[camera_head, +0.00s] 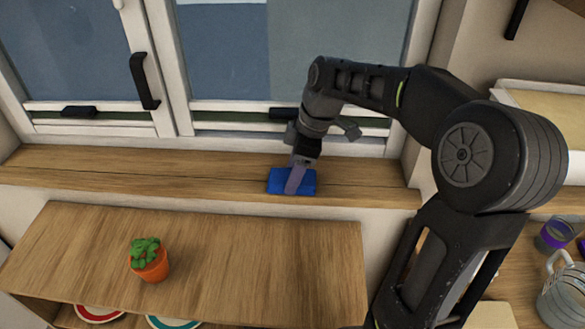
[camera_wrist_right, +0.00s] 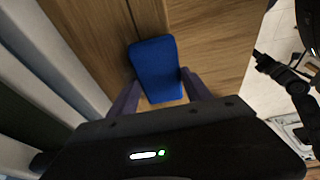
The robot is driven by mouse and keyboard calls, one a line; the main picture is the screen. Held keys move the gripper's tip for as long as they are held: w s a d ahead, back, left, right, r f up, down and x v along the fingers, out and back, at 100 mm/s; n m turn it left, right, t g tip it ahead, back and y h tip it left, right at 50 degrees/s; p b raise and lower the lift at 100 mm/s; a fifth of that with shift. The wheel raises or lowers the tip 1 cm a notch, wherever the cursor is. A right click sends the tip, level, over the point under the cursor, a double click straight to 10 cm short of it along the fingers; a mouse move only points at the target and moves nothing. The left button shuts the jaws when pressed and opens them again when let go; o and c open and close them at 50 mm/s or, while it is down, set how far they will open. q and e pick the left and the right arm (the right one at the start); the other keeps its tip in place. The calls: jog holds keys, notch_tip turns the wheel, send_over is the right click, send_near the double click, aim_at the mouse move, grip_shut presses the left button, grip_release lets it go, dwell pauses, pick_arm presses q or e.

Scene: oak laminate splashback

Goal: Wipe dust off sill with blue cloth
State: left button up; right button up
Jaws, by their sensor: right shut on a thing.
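The blue cloth (camera_head: 276,182) is a small flat block on the wooden sill (camera_head: 130,175), near its front edge and right of its middle. My right gripper (camera_head: 296,180) reaches down onto it and is shut on it. In the right wrist view the blue cloth (camera_wrist_right: 155,65) sits between the two fingers of my right gripper (camera_wrist_right: 158,98), with the sill (camera_wrist_right: 205,40) under and beside it. I cannot make out any dust on the sill. My left gripper is not in view.
The window (camera_head: 225,50), with a black handle (camera_head: 144,80), stands behind the sill. A wooden shelf top (camera_head: 210,245) in front carries a potted plant (camera_head: 149,262). A glass jug (camera_head: 565,290) and a purple cup (camera_head: 553,235) stand at right. The sill's left part is clear.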

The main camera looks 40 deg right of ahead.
jog(key=shift+a+f, duration=0.1)
jog(key=shift+w+a+f, duration=0.1)
jog(key=shift+w+a, duration=0.5)
jog(key=shift+a, duration=0.05)
